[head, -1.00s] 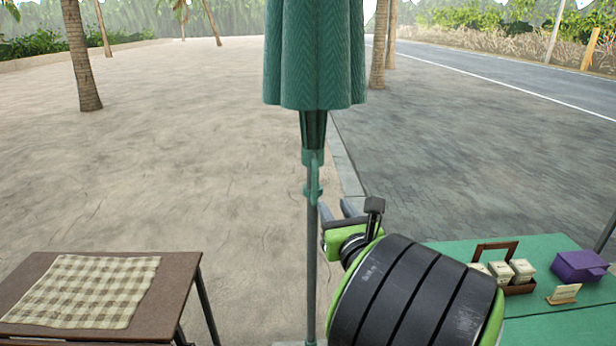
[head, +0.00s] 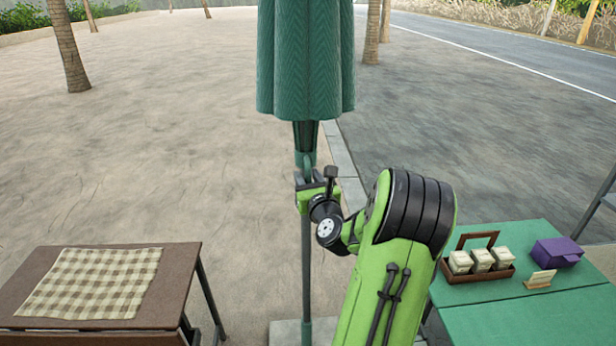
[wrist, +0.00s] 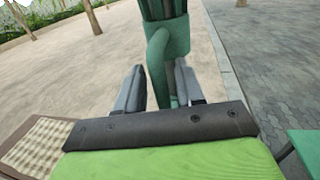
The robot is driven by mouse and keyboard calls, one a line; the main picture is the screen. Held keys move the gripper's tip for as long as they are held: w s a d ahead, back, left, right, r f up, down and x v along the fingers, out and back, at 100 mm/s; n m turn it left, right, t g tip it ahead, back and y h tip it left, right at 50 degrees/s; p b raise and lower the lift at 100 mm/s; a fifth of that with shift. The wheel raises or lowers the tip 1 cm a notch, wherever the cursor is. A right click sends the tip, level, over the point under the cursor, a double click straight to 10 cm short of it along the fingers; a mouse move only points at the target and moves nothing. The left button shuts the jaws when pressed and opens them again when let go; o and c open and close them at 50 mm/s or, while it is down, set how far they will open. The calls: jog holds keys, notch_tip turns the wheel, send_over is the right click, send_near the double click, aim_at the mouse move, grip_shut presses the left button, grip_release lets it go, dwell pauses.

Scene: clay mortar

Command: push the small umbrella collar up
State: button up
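The small green umbrella collar (head: 305,160) sits on the grey pole (head: 306,255) just below the closed green umbrella canopy (head: 305,60). It has a curved, handle-like part on its side. My gripper (head: 312,180) is at the lower end of the collar in the head view, which partly hides it. In the wrist view, the collar (wrist: 158,60) stands straight ahead, its lower part between my two fingers (wrist: 160,92). The fingers are apart, one on each side. I cannot tell whether they touch the collar.
A brown table (head: 180,270) with a checked cloth (head: 92,283) stands at left. A green table (head: 540,320) at right holds a wooden caddy (head: 478,270), a purple box (head: 558,252) and a small card (head: 540,279). Open paving lies behind the pole.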

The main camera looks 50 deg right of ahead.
jog(key=shift+c, duration=0.3)
grip_shut()
jog(key=shift+r, duration=0.1)
